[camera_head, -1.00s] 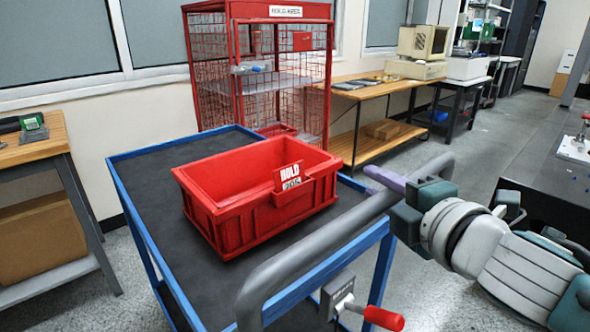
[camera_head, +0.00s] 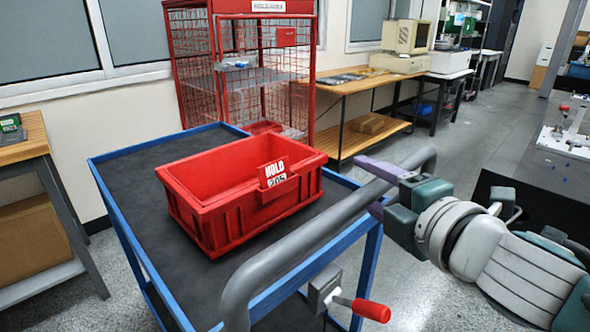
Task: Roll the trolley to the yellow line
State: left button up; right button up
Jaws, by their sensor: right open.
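The trolley has a blue frame, a dark top (camera_head: 135,185) and a grey tubular handle (camera_head: 290,255) on its near side. My right gripper (camera_head: 378,190) is at the right part of the handle. Its purple fingers are apart, one above the bar and one below it, so the bar appears to pass between them. A red tote (camera_head: 215,225) with a HOLD card (camera_head: 275,173) sits on the trolley's top. A lever with a red grip (camera_head: 370,310) sticks out below the handle. The yellow line and my left gripper are not in view.
A red mesh cage (camera_head: 240,80) stands behind the trolley against the wall. A wooden bench (camera_head: 345,82) runs to its right, and another table (camera_head: 25,145) stands at left. A dark table (camera_head: 550,185) is at right. Grey floor (camera_head: 445,140) lies open between.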

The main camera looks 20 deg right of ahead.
jog(key=s, duration=0.4)
jog(key=s+r, duration=0.1)
jog(key=s, duration=0.2)
jog(key=shift+a+r, duration=0.1)
jog(key=shift+a, duration=0.1)
jog(key=shift+s+r, duration=0.15)
jog(key=shift+s, duration=0.35)
